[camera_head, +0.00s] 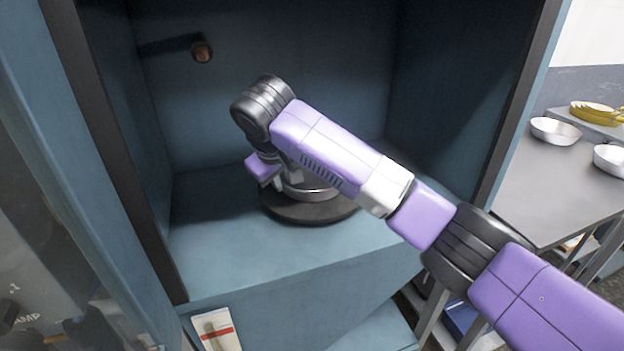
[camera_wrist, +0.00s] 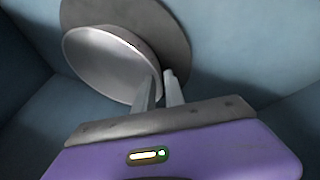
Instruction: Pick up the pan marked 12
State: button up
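A round silver metal pan (camera_wrist: 100,62) sits over a dark round plate (camera_wrist: 180,35) in the wrist view. In the head view the pan (camera_head: 312,190) shows low inside the blue cabinet, above the dark plate (camera_head: 300,213), partly hidden by my arm. No number is readable on it. My gripper (camera_wrist: 161,75) is at the pan's right rim in the wrist view. Its two fingers are close together with the pan's wall between them. In the head view the fingers are hidden behind my arm.
The blue cabinet's side walls (camera_head: 445,100) and back wall stand close around my arm. A small knob-like fitting (camera_head: 202,51) sticks out from the back wall. At the right, a grey table (camera_head: 530,190) holds other metal pans (camera_head: 555,131) and yellow bananas (camera_head: 595,112).

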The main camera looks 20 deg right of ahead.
jog(key=x, duration=0.4)
jog(key=shift+c, duration=0.4)
grip_shut()
jog(key=shift+r, duration=0.1)
dwell(1.1)
